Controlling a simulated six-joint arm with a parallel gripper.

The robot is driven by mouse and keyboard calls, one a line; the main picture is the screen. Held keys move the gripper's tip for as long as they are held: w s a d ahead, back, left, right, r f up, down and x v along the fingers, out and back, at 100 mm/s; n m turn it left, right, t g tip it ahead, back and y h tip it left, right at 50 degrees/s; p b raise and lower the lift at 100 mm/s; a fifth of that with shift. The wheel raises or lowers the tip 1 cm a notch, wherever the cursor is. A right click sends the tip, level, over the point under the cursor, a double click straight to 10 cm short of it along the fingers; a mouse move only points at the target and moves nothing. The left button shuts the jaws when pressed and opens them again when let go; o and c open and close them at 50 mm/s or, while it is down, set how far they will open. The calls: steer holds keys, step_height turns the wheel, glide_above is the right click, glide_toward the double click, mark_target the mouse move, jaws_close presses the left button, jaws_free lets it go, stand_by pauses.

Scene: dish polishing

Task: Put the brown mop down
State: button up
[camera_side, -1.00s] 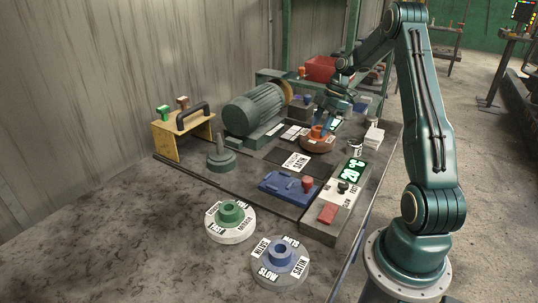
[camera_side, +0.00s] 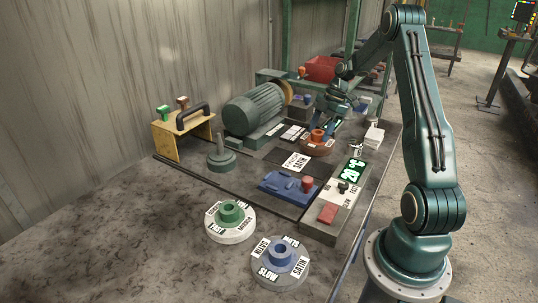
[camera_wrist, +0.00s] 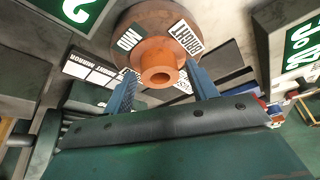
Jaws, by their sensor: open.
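In the wrist view the mop (camera_wrist: 143,17) shows labels reading BRIGHT and MID. My gripper (camera_wrist: 161,72) is open, with its blue fingers on either side of the hub and a gap to each. In the side view my gripper (camera_side: 325,124) is just behind and right of the hub. The surface directly under the mop is hidden.
A green motor (camera_side: 252,112) stands left of the mop. A white mop with a green hub (camera_side: 230,226) and a grey one with a blue hub (camera_side: 281,265) lie in front. A blue fixture (camera_side: 284,188) and a 20 °C display (camera_side: 354,170) are nearer.

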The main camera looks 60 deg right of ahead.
steer(key=shift+r, duration=0.1)
steer(key=v, duration=0.7)
steer(key=shift+r, duration=0.25)
steer(key=shift+d, duration=0.1)
stand_by(0.4)
steer(key=a+r+m+h, duration=0.15)
steer(key=a+r, duration=0.25)
steer(key=a, duration=0.4)
steer(key=w+a+r+m, duration=0.1)
steer(key=a+r+m, duration=0.1)
steer(key=a+r, duration=0.45)
steer(key=a+r+m+h, duration=0.1)
steer(key=a+r+m, duration=0.15)
steer(key=a, duration=0.65)
steer(key=s+a+m+t+h, duration=0.1)
steer(key=s+a+m+t, duration=0.2)
steer(key=s+a, duration=1)
steer(key=s+f+m, duration=0.1)
steer(key=s+m, duration=0.2)
steer(key=shift+s+a, duration=0.25)
steer(key=shift+a, duration=0.05)
